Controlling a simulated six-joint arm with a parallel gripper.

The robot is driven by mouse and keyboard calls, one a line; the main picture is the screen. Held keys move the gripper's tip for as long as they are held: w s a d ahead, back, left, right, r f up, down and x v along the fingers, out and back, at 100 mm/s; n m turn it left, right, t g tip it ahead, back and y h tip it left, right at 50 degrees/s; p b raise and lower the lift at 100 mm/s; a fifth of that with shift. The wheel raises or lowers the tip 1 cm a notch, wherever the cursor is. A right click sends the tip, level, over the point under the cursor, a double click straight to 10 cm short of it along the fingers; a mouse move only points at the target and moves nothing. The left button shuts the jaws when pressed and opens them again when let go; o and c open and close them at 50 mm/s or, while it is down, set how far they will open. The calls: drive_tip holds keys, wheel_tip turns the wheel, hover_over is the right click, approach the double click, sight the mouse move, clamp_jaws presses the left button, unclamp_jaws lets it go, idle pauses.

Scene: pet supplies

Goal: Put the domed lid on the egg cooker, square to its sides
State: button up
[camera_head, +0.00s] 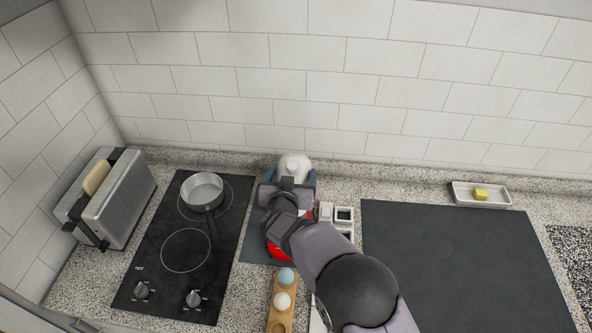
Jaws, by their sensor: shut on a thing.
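A white rounded thing (295,165), which looks like the domed lid, shows at the back of the counter, just beyond my gripper (288,183). My gripper is shut on it, as far as I can see; the fingertips and the contact are mostly hidden by my own wrist. Blue-grey parts show on both sides of the white dome, and I cannot tell whether they belong to the egg cooker. I cannot make out the egg cooker clearly, nor whether the lid touches it or is square to it.
A red round thing (279,253) is partly hidden under my arm. A wooden egg holder (279,317) with eggs stands in front. A hob (150,270) with a saucepan (202,190) and a toaster (120,205) are left. A dark mat (450,260) lies clear at right; a butter dish (462,196) stands behind.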

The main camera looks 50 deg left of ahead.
drive_tip(key=shift+f, duration=0.1)
wheel_tip(320, 180, down, 5)
drive_tip(key=b, duration=0.4)
drive_tip(key=shift+f+b, duration=0.45)
drive_tip(key=shift+b, duration=0.1)
drive_tip(key=shift+f, duration=0.55)
idle(1.8)
drive_tip(key=o, duration=1.2)
drive_tip(key=shift+d, duration=0.1)
drive_tip(key=shift+b+v, duration=1.45)
drive_tip(key=shift+v, duration=2.15)
